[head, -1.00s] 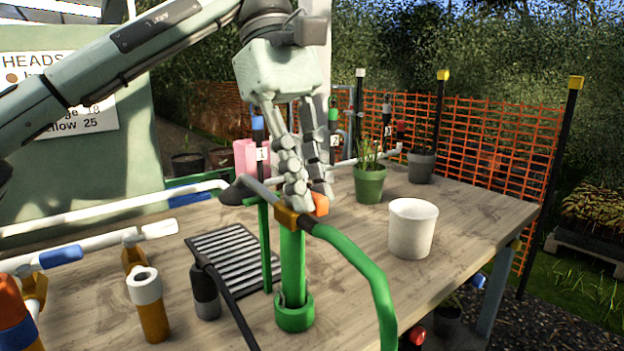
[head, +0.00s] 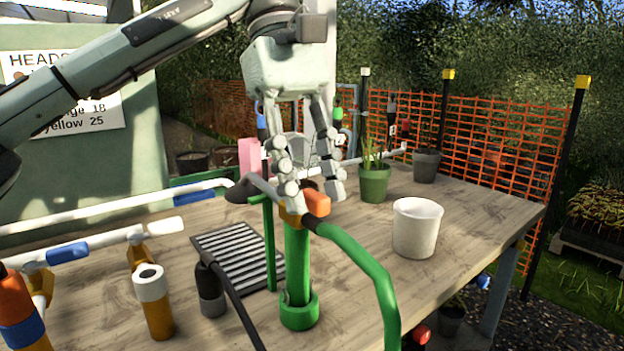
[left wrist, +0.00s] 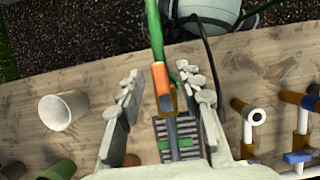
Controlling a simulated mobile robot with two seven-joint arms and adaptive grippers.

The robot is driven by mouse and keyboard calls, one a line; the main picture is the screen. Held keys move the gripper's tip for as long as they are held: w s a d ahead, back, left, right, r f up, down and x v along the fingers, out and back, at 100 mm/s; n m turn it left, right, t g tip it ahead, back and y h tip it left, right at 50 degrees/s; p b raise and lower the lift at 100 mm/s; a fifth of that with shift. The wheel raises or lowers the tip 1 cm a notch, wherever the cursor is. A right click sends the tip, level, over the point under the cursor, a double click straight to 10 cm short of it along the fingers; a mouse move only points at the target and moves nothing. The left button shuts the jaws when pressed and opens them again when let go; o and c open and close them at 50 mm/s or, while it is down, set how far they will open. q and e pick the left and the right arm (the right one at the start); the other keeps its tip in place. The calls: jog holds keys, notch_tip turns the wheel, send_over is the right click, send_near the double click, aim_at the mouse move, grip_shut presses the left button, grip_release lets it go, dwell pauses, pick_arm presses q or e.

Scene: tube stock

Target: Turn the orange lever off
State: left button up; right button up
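The orange lever (head: 317,203) sits on a yellow-brown valve body (head: 291,214) at the top of an upright green post (head: 297,262). A green hose (head: 365,262) leaves the valve to the right. My left gripper (head: 314,190) is over the valve with its fingers spread. In the left wrist view the orange lever (left wrist: 162,80) shows between the open fingers (left wrist: 162,92), apart from both, and lies roughly along the line of the hose. Whether a finger touches the valve in the head view I cannot tell. My right gripper is not in view.
A white pot (head: 416,228) and a green plant pot (head: 374,184) stand right of the valve. A black ridged tray (head: 238,258), an orange-and-white tube (head: 154,302) and white pipes (head: 120,209) are at the left. The table's right front is clear.

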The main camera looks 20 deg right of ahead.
pick_arm(q)
jog(key=shift+v, duration=3.75)
